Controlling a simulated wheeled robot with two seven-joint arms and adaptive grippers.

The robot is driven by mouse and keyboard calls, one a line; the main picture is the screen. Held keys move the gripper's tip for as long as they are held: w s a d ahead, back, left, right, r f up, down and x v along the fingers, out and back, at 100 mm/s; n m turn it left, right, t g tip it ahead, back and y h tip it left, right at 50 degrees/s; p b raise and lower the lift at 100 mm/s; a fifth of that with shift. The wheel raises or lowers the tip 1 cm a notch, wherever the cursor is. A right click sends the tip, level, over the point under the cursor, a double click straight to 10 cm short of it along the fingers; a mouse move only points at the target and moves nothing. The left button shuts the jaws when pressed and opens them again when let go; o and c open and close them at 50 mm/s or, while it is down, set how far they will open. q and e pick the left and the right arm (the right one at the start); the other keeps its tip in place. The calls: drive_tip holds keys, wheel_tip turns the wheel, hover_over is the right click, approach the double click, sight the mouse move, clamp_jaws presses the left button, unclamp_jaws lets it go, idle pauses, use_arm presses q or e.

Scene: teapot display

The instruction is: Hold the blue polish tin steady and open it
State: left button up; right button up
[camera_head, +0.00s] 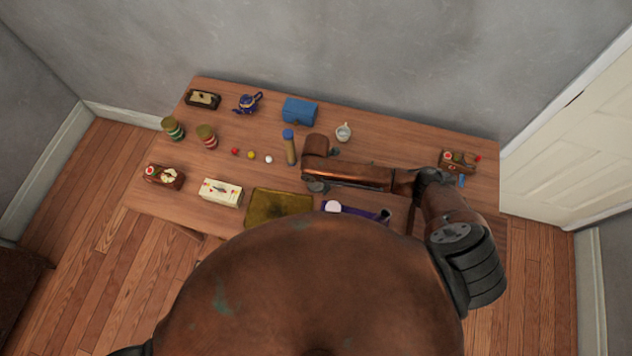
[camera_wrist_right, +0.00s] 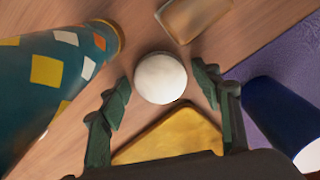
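In the right wrist view, a dark blue cylinder with a white end (camera_wrist_right: 275,113) lies on the right by a purple cloth; it may be the polish tin, but I cannot be sure. In the head view, a white round top (camera_head: 333,207) shows beside purple cloth near my body. My right gripper (camera_wrist_right: 160,78) is open, its dark fingers spread, with a white round thing (camera_wrist_right: 160,85) seen between them and gaps either side. In the head view, my right gripper (camera_head: 317,184) is low over the middle of the table, partly hidden by my arm. My left gripper is not in view.
A blue box (camera_head: 300,110), a blue teapot (camera_head: 248,103) and a white cup (camera_head: 343,132) stand at the back. A teal patterned container (camera_wrist_right: 60,85) is beside the gripper.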

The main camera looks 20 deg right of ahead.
sight(316, 184)
drive_tip(key=shift+o, duration=0.2)
drive_tip(key=shift+r, duration=0.15)
wheel_tip(316, 184, up, 12)
idle(0.5)
drive_tip(key=shift+s, duration=0.1)
